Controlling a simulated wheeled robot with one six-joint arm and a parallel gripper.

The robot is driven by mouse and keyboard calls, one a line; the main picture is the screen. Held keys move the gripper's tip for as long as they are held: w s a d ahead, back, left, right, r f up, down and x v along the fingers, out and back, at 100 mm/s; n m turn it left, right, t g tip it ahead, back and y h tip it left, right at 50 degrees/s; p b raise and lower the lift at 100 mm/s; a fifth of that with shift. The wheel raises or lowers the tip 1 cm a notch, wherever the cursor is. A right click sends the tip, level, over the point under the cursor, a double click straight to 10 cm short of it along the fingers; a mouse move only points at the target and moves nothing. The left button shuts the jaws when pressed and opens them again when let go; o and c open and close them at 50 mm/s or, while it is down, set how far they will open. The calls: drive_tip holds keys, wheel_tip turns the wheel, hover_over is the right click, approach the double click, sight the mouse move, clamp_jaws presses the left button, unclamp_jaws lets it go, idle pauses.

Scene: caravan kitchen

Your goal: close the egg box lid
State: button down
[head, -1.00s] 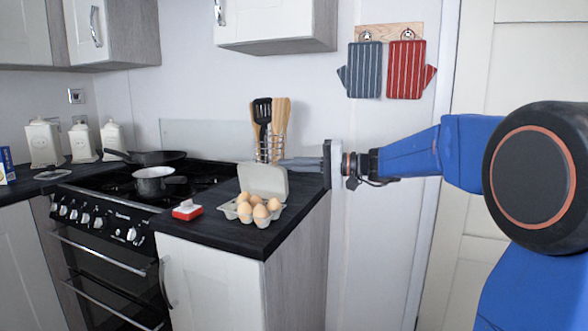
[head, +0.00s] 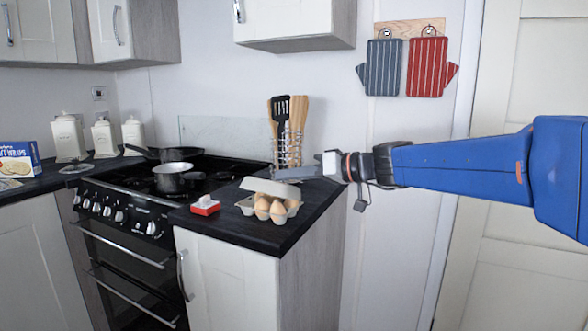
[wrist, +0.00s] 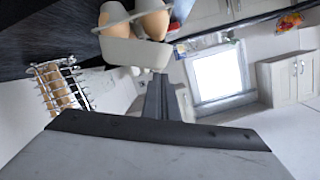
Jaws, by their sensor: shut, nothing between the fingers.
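The grey egg box (head: 247,207) stands on the dark worktop with several brown eggs (head: 263,208) in it. Its lid (head: 268,187) is partly lowered, tilted over the eggs, with a gap at the front where the eggs show. My gripper (head: 282,174) is shut and empty. Its fingers reach in from the right, just above and behind the lid; I cannot tell whether they touch it. In the wrist view, the egg box (wrist: 135,52) with eggs (wrist: 152,22) shows just beyond my shut fingers (wrist: 157,85).
A utensil rack (head: 287,150) stands behind the egg box, close to my fingers. A red and white object (head: 205,206) lies left of the box. The hob with a saucepan (head: 173,178) is further left. The worktop in front of the box is clear.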

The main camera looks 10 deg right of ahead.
sight(281, 193)
drive_tip(key=s+a+f+n, duration=0.1)
drive_tip(key=s+f+n+t+h, duration=0.1)
drive_tip(key=n, duration=0.1)
drive_tip(key=shift+a+f, duration=0.25)
drive_tip(key=shift+a, duration=0.15)
drive_tip(key=shift+s+a+f, duration=0.2)
drive_tip(key=shift+s+f, duration=0.1)
drive_tip(key=shift+f, duration=0.3)
